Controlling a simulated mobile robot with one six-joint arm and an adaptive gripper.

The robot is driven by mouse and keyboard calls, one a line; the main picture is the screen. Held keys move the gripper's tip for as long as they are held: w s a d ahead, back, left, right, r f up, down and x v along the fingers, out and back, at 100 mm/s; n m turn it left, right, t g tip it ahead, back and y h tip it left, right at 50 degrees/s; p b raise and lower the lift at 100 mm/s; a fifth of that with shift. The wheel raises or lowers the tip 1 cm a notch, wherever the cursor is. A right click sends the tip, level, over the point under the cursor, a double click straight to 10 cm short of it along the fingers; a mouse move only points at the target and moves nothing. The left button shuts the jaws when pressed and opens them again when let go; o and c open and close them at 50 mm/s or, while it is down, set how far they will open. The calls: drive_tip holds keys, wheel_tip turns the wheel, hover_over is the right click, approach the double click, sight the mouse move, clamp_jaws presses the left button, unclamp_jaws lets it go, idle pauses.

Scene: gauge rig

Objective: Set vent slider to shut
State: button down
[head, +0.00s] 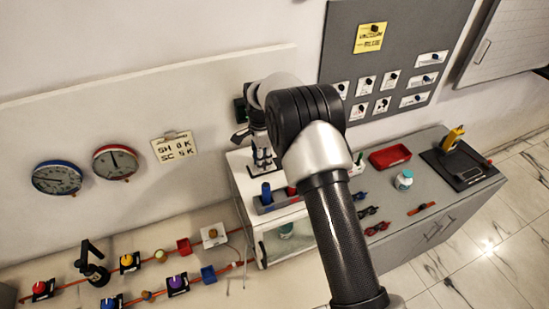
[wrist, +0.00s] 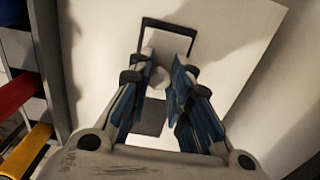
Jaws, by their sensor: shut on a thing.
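The vent slider shows in the wrist view as a black rectangular frame (wrist: 170,25) on a white surface. A dark plate (wrist: 152,118) lies at its near end, and a pale knob (wrist: 158,78) stands in the opening. My gripper (wrist: 168,75) has its blue-padded fingers closed about the knob, which they partly hide. In the head view my gripper (head: 263,163) points down over the white cabinet top, below my wrist. The slider itself is too hidden there to make out, and I cannot read its position.
A tray with blue and red pieces (head: 277,203) stands at the front of the white cabinet (head: 242,196); coloured pieces also show at the wrist view's left. The grey bench at right bears a red tray (head: 390,157) and a white bottle (head: 404,180). Gauges hang at left.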

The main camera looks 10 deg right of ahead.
drive_tip(key=shift+a, duration=0.4)
drive_tip(key=shift+d, duration=0.15)
drive_tip(key=c, duration=1.5)
unclamp_jaws()
drive_tip(key=shift+s+a, duration=0.1)
drive_tip(key=shift+a, duration=0.1)
drive_tip(key=shift+o, duration=0.2)
drive_tip(key=shift+d, duration=0.1)
wheel_tip(320, 180, up, 12)
